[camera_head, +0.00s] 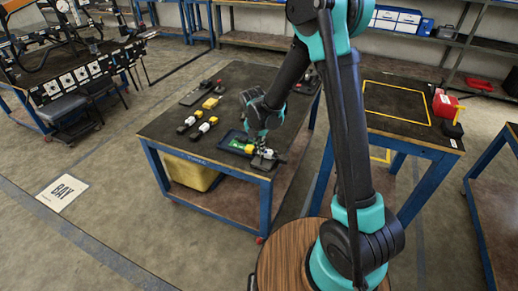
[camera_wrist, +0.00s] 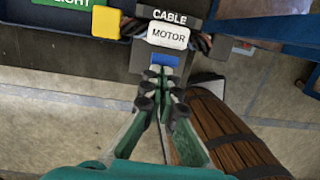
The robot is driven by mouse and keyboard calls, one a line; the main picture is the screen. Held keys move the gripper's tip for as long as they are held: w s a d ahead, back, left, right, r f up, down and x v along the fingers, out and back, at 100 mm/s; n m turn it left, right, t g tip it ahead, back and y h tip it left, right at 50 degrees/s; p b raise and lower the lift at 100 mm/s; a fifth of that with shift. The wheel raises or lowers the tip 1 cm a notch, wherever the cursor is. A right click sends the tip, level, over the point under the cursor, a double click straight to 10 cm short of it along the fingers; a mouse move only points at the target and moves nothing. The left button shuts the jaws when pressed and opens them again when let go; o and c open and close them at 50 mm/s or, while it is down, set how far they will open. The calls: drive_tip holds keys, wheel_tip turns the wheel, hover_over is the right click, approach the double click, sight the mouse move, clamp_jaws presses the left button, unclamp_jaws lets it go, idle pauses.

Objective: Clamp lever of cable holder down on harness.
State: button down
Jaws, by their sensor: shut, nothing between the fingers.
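The cable holder (camera_wrist: 170,17) is a dark block marked CABLE at the top of the wrist view; it also shows near the table's front corner in the head view (camera_head: 264,163). A white piece marked MOTOR (camera_wrist: 168,36) sits at it, with dark and reddish cable strands of the harness (camera_wrist: 202,42) at its sides. A blue piece, apparently the lever (camera_wrist: 165,60), lies just below the MOTOR label. My gripper (camera_wrist: 160,75) is shut and empty, its fingertips at the blue piece's near edge. I cannot tell whether they touch. The head view shows my gripper (camera_head: 258,140) low over the holder.
A blue tray (camera_head: 229,144) with a green label and a yellow block (camera_wrist: 106,22) stand left of the holder. Several yellow, white and black parts (camera_head: 197,124) lie further left on the workbench (camera_head: 172,126). The table edge is close to the holder.

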drive_tip(key=shift+w, duration=0.1)
drive_tip(key=w, duration=0.1)
drive_tip(key=w+d+f, duration=0.1)
drive_tip(key=w, duration=0.1)
drive_tip(key=shift+f, duration=0.15)
drive_tip(key=shift+s, duration=0.15)
